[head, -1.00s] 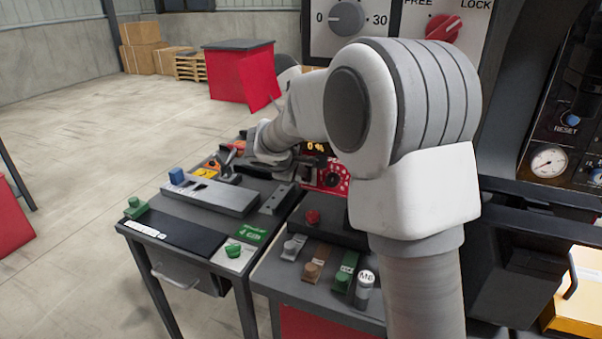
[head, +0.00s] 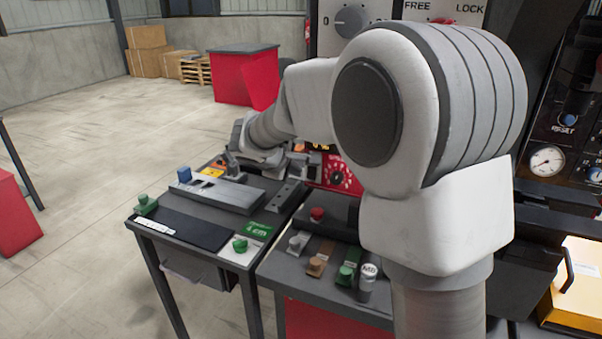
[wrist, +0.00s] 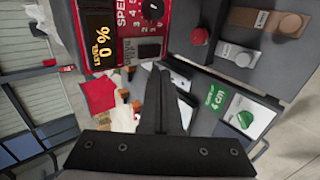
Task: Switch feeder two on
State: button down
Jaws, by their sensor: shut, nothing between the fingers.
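A red control box (wrist: 122,20) fills the top of the wrist view. In the head view the red box (head: 338,176) is partly covered by my arm. My gripper (wrist: 159,70) is shut and empty. Its fingertips point toward the box's lower side, near the black part; I cannot tell the gap.
A grey bench (head: 210,262) carries a green 4 cm card (head: 264,231), green knobs and a blue knob (head: 184,174). A large knob panel (head: 355,22) stands behind.

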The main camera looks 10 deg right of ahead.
jog(key=v, duration=0.5)
jog(key=shift+s+a+r+p, duration=0.1)
jog(key=shift+s+r+p, duration=0.1)
jog(key=shift+r+p, duration=0.15)
jog(key=shift+a+f, duration=0.1)
